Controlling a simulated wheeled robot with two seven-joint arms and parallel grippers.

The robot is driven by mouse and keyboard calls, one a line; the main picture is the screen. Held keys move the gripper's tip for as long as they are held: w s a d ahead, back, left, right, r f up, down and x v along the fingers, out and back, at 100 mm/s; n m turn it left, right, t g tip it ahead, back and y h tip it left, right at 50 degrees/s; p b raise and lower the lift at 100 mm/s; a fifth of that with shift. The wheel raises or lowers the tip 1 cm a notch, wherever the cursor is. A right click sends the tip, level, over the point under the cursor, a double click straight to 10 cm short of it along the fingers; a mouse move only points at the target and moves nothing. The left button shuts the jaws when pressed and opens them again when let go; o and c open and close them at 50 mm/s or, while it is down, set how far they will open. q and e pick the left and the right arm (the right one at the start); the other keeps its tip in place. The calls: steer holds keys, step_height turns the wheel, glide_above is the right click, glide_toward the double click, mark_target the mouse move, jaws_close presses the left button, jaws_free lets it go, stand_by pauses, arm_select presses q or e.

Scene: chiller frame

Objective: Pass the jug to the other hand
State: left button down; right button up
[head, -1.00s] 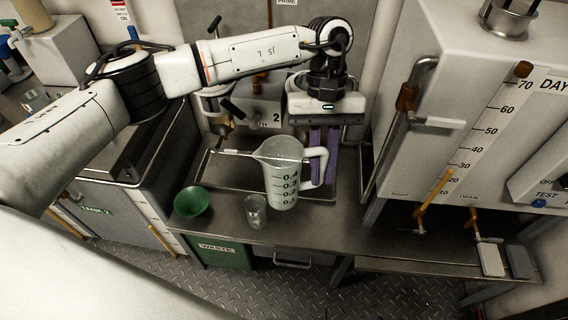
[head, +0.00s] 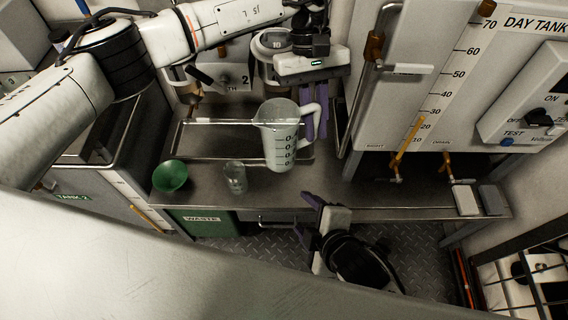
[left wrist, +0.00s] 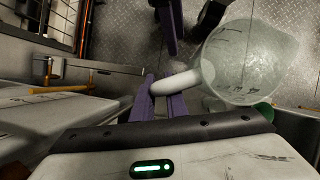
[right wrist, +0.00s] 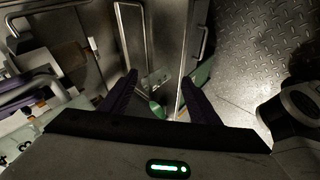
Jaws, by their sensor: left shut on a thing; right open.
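The jug (head: 281,145) is a clear measuring jug with dark marks and a pale handle on its right. It is upright in front of the bench's back part in the head view. My left gripper (head: 317,122) reaches down from above, shut on the handle. The left wrist view shows the handle (left wrist: 178,83) between its purple fingers and the jug's open rim (left wrist: 245,55) beside them. My right gripper (head: 306,217) is open and empty, below and right of the jug, by the bench's front edge. The right wrist view shows its fingers (right wrist: 160,98) apart.
A green bowl or funnel (head: 170,176) and a small clear beaker (head: 235,177) stand on the metal bench (head: 210,203), left of the jug. The day tank (head: 440,90), with taps and yellow levers, stands at right. A green waste bin (head: 203,224) is under the bench.

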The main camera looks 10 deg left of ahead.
mark_target(280, 154)
steer(key=a+r+n+t, duration=0.1)
steer(key=r+n+t, duration=0.1)
steer(key=r+n, duration=0.3)
steer(key=w+a+r+n+t, duration=0.1)
steer(key=a+r+n+t, duration=0.1)
steer(key=r+n, duration=0.3)
steer(key=a+r+n+t, duration=0.1)
steer(key=a+r+n, duration=0.1)
steer(key=r+n, duration=0.4)
steer(key=shift+w+a+n+t+y, duration=0.1)
steer(key=shift+n+t+y, duration=0.1)
steer(key=shift+n, duration=1)
steer(key=shift+w+a+n+t+y, duration=0.1)
steer(key=shift+n+t, duration=0.1)
steer(key=shift+n, duration=1)
steer(key=shift+w+a+r, duration=0.1)
steer(key=shift+w, duration=0.05)
steer(key=x, duration=1.1)
steer(key=shift+w+a, duration=0.2)
